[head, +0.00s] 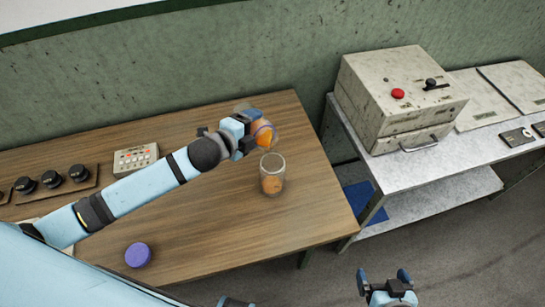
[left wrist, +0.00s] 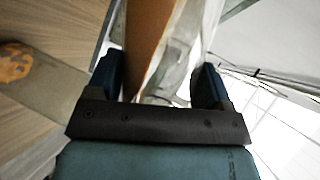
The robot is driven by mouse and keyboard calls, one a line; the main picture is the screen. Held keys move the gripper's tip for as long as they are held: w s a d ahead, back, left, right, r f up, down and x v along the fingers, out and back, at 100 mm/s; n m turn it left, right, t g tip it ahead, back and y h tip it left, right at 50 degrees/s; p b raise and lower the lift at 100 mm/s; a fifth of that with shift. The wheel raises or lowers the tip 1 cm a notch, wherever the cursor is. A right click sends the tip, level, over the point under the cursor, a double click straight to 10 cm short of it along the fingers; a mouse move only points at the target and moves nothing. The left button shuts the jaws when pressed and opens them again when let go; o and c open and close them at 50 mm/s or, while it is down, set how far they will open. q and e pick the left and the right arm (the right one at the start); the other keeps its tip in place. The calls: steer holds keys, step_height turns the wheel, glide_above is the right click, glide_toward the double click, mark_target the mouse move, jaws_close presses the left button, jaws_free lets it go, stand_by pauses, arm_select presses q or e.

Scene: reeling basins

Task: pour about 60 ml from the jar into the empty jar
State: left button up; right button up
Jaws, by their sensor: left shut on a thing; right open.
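My left gripper (head: 246,133) is shut on a clear glass jar (head: 268,132) with orange contents, held tilted above the table, just up and behind the other jar in the head view. The held jar also shows between the fingers in the left wrist view (left wrist: 178,60). The other glass jar (head: 272,172) stands upright and open on the table, with some orange contents low inside. It seems to show at the left of the left wrist view (left wrist: 42,88). I cannot tell whether a stream runs between the jars. My right gripper (head: 386,284) is open and empty, off the table.
A purple lid (head: 138,255) lies on the wooden table (head: 225,225). A button box (head: 135,158) and black knobs (head: 52,180) are at the left. A machine with a red button (head: 395,105) stands on the grey bench (head: 420,165). The table's front right is clear.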

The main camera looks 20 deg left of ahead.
arm_select(q)
steer(key=shift+s+d+r, duration=0.1)
steer(key=shift+r, duration=0.2)
stand_by(0.7)
steer(key=shift+w+a+r+m+t, duration=0.2)
steer(key=shift+a+m+t, duration=0.1)
steer(key=shift+m, duration=0.2)
stand_by(0.8)
steer(key=shift+w+f+n, duration=0.1)
steer(key=shift+f+n, duration=0.1)
steer(key=shift+n, duration=0.1)
steer(key=shift+w+a+f+n+g, duration=0.25)
steer(key=shift+a+f+n+g, duration=0.15)
steer(key=shift+f+g, duration=0.1)
steer(key=n+p, duration=0.1)
steer(key=p, duration=0.1)
steer(key=g+p, duration=0.1)
steer(key=p, duration=0.1)
steer(key=shift+w+a+n+h, duration=0.15)
steer(key=shift+n+h, duration=0.25)
steer(key=shift+f, duration=0.35)
steer(key=shift+r+n+p, duration=0.2)
steer(key=shift+n+p, duration=0.1)
steer(key=shift+p, duration=0.15)
steer(key=shift+f+g, duration=0.2)
steer(key=shift+g, duration=0.1)
